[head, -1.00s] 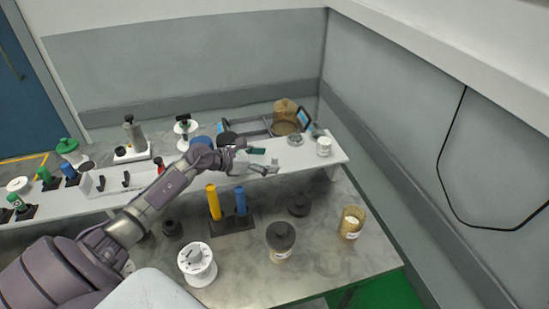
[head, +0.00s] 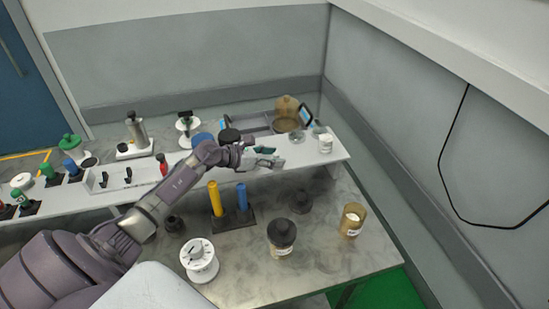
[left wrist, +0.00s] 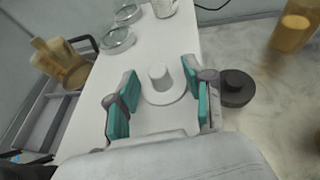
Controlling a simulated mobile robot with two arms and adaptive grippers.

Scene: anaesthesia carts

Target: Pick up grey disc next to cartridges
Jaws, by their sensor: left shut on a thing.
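A pale grey disc with a raised round knob (left wrist: 160,77) sits between the two teal-padded fingers of my left gripper in the left wrist view. The left gripper (left wrist: 161,88) is shut on this disc, over the white shelf. In the head view the left gripper (head: 268,158) is at the right part of the shelf, and the disc is too small to make out there. My right gripper is not in view.
A yellow cylinder (head: 215,198) and a blue cylinder (head: 242,197) stand in a dark holder below my arm. A white jar (head: 325,143) and a glass dish (left wrist: 117,40) are on the shelf.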

